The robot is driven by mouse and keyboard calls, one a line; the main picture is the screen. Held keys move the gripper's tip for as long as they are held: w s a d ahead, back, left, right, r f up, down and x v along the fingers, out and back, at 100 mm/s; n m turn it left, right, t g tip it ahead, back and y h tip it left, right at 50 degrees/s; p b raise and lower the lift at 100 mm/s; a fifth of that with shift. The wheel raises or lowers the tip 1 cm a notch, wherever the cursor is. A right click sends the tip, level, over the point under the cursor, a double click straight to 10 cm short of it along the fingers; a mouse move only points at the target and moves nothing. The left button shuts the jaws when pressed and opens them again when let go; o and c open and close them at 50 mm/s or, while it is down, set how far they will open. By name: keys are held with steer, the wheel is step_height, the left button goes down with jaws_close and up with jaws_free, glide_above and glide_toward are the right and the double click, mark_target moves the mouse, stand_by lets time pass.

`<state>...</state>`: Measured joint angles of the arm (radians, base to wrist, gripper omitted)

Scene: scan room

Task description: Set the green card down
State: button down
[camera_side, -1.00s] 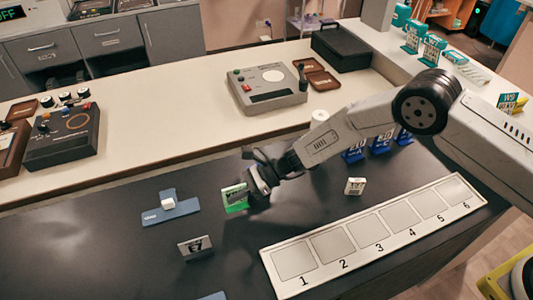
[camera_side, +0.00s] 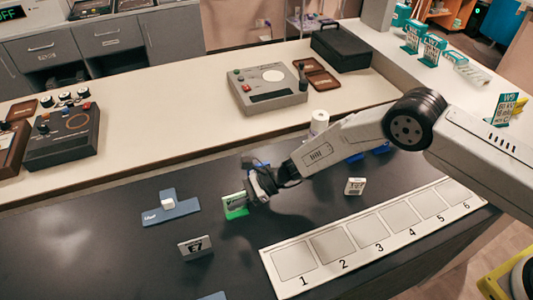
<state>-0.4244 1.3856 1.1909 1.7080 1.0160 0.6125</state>
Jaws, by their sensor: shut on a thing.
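The green card (camera_side: 234,201) stands upright at the middle of the dark table top, with a bright green strip along its bottom. My gripper (camera_side: 249,192) is at its right side, shut on it. The fingers hide the card's right edge. The card's lower edge is at or very near the dark surface; I cannot tell whether it touches.
A blue cross-shaped piece (camera_side: 178,212) with a white block lies to the left. A card marked E7 (camera_side: 195,248) stands in front. A numbered white strip (camera_side: 335,246) lies at right, near a small white block (camera_side: 355,186). Blue stands are partly behind my arm.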

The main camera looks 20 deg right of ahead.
steer(key=shift+f, duration=0.1)
steer(key=c, duration=0.8)
jaws_free()
steer(key=shift+d+r, duration=0.2)
steer(key=v, duration=1.1)
steer(key=shift+d+r, duration=0.2)
steer(key=shift+d, duration=0.1)
